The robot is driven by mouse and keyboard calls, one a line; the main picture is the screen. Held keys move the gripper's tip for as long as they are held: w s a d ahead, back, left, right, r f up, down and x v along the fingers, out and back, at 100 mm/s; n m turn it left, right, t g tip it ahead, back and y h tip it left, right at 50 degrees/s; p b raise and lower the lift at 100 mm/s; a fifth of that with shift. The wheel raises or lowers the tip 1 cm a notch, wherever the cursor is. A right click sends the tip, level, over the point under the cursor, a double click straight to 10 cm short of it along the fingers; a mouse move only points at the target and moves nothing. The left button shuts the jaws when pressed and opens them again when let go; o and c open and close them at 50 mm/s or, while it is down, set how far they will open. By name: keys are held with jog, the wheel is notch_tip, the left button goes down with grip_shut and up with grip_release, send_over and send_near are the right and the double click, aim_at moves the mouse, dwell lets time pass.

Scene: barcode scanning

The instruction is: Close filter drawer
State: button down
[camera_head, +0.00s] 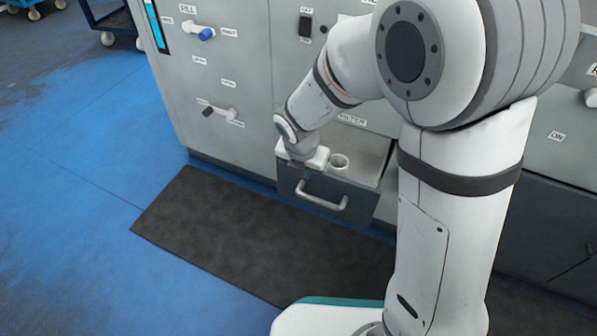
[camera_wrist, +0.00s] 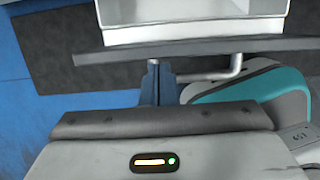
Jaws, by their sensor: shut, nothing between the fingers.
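The filter drawer (camera_head: 330,190) stands pulled out below the FILTER label, with a dark front and a pale handle (camera_head: 321,198). In the head view, my wrist covers the drawer's left rear part and the fingertips are mostly hidden.
The grey cabinet (camera_head: 225,75) carries several labelled knobs and levers, including a blue-tipped one (camera_head: 206,34) and a black-tipped one (camera_head: 208,111). A dark mat (camera_head: 220,235) lies on the blue floor (camera_head: 70,200) before the drawer. Floor to the left is clear.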

jog(key=w+d+p, duration=0.2)
jog(key=w+p, duration=0.3)
jog(key=w, duration=0.1)
jog(key=w+d+p, duration=0.3)
jog(key=w+p, duration=0.3)
jog(key=w, duration=0.1)
jog(key=shift+w, duration=0.3)
jog(key=shift+a, duration=0.1)
